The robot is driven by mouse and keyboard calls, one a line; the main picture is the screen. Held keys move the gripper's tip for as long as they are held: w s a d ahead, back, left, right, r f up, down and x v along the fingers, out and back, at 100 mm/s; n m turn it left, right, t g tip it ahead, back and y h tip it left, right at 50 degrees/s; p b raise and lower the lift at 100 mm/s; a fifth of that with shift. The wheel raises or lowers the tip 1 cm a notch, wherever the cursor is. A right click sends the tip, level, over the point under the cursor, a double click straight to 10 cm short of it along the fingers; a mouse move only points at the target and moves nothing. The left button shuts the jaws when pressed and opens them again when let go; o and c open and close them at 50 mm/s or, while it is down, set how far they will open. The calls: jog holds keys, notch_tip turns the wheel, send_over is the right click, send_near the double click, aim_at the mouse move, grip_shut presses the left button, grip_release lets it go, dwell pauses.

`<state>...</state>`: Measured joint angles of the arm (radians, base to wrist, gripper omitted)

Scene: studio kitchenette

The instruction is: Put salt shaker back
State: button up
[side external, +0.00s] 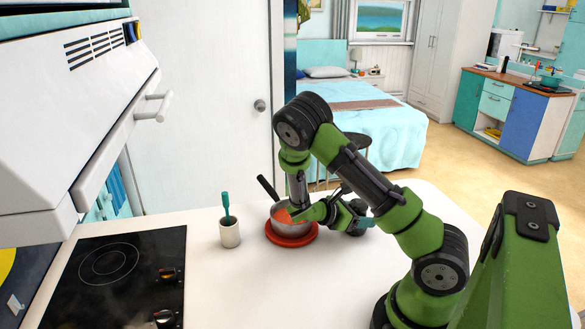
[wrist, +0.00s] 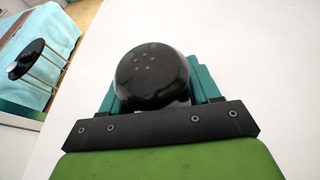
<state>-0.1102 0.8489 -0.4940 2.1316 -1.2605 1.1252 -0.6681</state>
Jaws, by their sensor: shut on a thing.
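The salt shaker (wrist: 152,75) shows in the wrist view as a black, rounded top with several small holes. My gripper (wrist: 157,84) is shut on it, with a teal finger on each side. In the side external view my gripper (side external: 362,222) is over the white counter, just right of the pot. The shaker is hard to pick out there against the dark gripper parts. I cannot tell whether its base touches the counter. The shaker's lower body is hidden in the wrist view.
A pot (side external: 283,226) with orange-red contents sits on a red round mat (side external: 291,240). A pale cup (side external: 230,235) with a teal utensil stands left of it. A black cooktop (side external: 115,275) lies further left, under a white hood (side external: 75,110). The counter's right part (side external: 435,205) has bare room.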

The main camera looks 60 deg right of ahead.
jog(key=o, duration=1.2)
jog(key=shift+f, duration=0.1)
jog(key=shift+c, duration=0.2)
jog(key=shift+a+r, duration=0.1)
jog(key=shift+r, duration=0.1)
jog(key=v, duration=0.4)
jog(key=shift+w+a+r, duration=0.1)
jog(key=shift+w+a, duration=0.1)
jog(key=shift+w, duration=0.05)
notch_tip(320, 180, up, 7)
jog(key=a+r+m+t+y, duration=0.4)
jog(key=a+m+t, duration=0.1)
jog(key=a, duration=0.3)
jog(key=a+r+m+t+y, duration=0.4)
jog(key=a+r+t, duration=0.1)
jog(key=a, duration=0.4)
jog(key=a+r+m+t+y, duration=0.4)
jog(key=a+m+y, duration=0.1)
jog(key=a, duration=0.4)
jog(key=shift+s+r+m+t, duration=0.2)
jog(key=shift+r+m+t, duration=0.1)
jog(key=shift+r+t, duration=0.1)
